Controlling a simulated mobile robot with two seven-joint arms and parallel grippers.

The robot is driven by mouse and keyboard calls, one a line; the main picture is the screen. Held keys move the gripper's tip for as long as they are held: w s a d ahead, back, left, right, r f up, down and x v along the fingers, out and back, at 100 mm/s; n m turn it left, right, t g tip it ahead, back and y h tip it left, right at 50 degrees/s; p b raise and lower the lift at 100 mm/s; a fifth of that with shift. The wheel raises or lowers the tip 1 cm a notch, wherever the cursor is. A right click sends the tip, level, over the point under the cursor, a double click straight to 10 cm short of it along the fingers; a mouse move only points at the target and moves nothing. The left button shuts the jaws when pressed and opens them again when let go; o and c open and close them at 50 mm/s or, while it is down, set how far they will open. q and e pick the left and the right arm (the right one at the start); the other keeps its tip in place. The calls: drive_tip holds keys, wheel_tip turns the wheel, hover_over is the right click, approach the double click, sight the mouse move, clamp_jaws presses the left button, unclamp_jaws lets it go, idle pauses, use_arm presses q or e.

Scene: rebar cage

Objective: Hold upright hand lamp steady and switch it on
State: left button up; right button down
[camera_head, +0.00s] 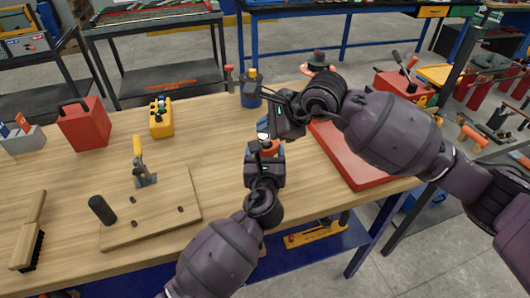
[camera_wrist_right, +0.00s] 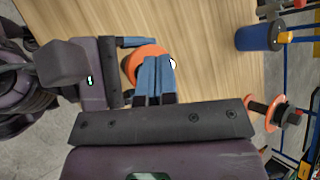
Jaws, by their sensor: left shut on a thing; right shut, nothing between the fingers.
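The hand lamp shows as an orange round body (camera_wrist_right: 137,63) in the right wrist view, with a small white spot at its edge. In the head view only a bit of its orange (camera_head: 272,147) shows between my grippers. My left gripper (camera_head: 265,150) is shut on the lamp from the near side. My right gripper (camera_head: 267,132) is shut and empty. Its blue fingertips (camera_wrist_right: 157,68) lie together over the lamp's edge, beside the white spot; I cannot tell whether they touch. Most of the lamp is hidden, and I cannot tell whether it is lit.
A blue container (camera_head: 251,93) stands behind the grippers. A red tray (camera_head: 355,178) lies to the right.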

sight(266, 141)
drive_tip(key=shift+r, duration=2.25)
use_arm(q)
drive_tip(key=o, duration=1.2)
drive_tip(key=shift+c, duration=0.2)
drive_tip(key=shift+s, duration=0.1)
